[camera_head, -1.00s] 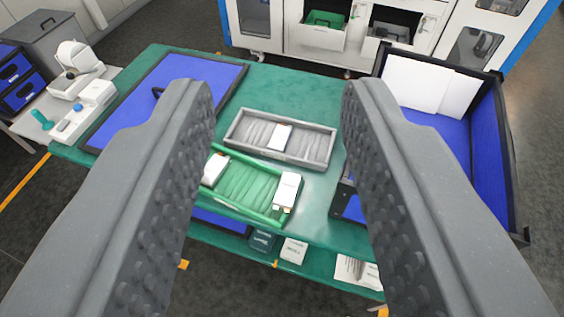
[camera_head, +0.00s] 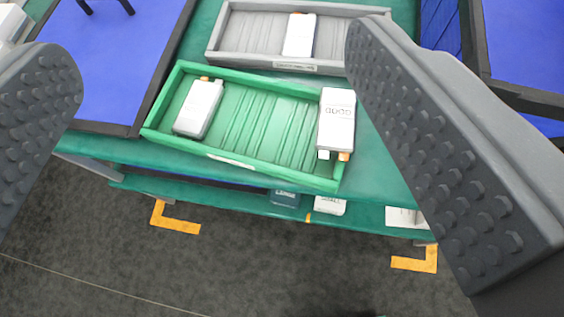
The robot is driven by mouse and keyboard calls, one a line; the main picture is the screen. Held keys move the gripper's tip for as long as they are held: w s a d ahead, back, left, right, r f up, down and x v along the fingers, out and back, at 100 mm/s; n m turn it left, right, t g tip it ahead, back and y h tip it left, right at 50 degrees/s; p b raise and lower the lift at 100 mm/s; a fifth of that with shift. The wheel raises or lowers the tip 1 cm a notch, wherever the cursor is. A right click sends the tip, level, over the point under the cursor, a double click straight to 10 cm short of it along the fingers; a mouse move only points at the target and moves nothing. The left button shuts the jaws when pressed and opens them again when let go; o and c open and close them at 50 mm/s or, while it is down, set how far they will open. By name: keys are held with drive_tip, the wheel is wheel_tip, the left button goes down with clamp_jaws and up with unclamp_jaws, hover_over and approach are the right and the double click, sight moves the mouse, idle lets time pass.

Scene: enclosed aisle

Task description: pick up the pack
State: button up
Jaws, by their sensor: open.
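My gripper (camera_head: 205,85) is open and empty, its two ridged grey fingers wide apart at the left and right of the view. Between and beyond them is a green tray (camera_head: 250,172) on the table. A white pack (camera_head: 199,106) lies at the tray's left end. Another white pack (camera_head: 337,118) lies at its right end, close to my right finger in the picture. A third white pack (camera_head: 300,34) lies in a grey tray (camera_head: 225,32) behind. Which pack the task means cannot be told. The fingers touch none of them.
The green table (camera_head: 384,180) has a lower shelf (camera_head: 245,205) holding small packages (camera_head: 329,205). Blue panels with black frames stand left (camera_head: 115,65) and right (camera_head: 535,45). The dark floor in front is clear, with orange corner marks (camera_head: 175,226).

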wheel_tip(320, 180, down, 15)
drive_tip(key=w+d+m+h+b, duration=0.1)
drive_tip(key=h+b, duration=0.1)
drive_tip(key=m+h+b, duration=0.1)
drive_tip(key=h, duration=0.1)
approach(337, 121)
drive_tip(key=w, duration=0.1)
drive_tip(key=w+f, duration=0.1)
drive_tip(key=shift+w+d+g+b, duration=0.15)
drive_tip(key=shift+w+g+b, duration=0.2)
drive_tip(key=shift+g, duration=0.05)
drive_tip(key=shift+d+b+x, duration=0.2)
drive_tip(key=shift+b+x, duration=0.2)
drive_tip(key=shift+x, duration=2.8)
drive_tip(key=shift+r, duration=0.25)
drive_tip(key=c, duration=1.2)
drive_tip(key=shift+r, duration=0.15)
